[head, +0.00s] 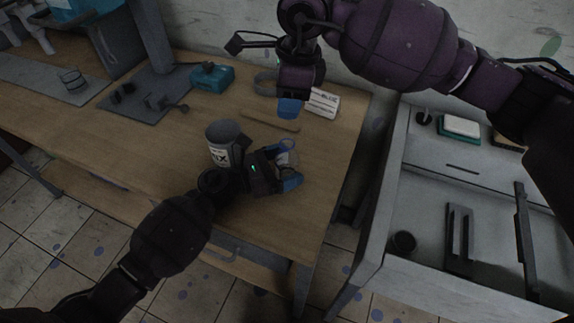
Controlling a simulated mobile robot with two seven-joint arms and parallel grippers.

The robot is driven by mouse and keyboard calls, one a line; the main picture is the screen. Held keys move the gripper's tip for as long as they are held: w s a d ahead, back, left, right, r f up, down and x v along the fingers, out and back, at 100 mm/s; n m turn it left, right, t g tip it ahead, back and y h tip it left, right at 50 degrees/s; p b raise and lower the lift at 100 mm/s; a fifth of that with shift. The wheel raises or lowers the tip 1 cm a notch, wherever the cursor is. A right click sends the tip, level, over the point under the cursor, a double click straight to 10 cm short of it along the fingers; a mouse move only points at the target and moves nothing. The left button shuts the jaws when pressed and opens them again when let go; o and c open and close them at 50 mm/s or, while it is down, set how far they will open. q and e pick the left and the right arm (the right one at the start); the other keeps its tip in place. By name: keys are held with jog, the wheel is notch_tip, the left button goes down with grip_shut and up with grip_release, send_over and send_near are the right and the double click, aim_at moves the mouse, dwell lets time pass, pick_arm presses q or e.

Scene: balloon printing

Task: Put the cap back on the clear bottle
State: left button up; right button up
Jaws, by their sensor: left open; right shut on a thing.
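The clear bottle (288,158) stands on the wooden table, right of a grey can. My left gripper (291,166) is open, with its blue-tipped fingers on either side of the bottle; whether they touch it I cannot tell. My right gripper (288,109) reaches down from above, beyond the bottle in the picture and apart from it. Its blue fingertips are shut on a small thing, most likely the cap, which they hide. No cap shows elsewhere on the table.
The grey labelled can (222,145) stands close to my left gripper. A white card reading "BLUE" (322,102) stands behind. A teal box (212,77) and a grey mat (145,112) with small parts lie left. A grey cabinet (400,215) is at right.

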pick_arm(q)
jog(key=c, duration=1.4)
pick_arm(e)
jog(key=shift+f, duration=2.55)
jog(key=shift+f, duration=0.85)
jog(key=shift+f, duration=0.55)
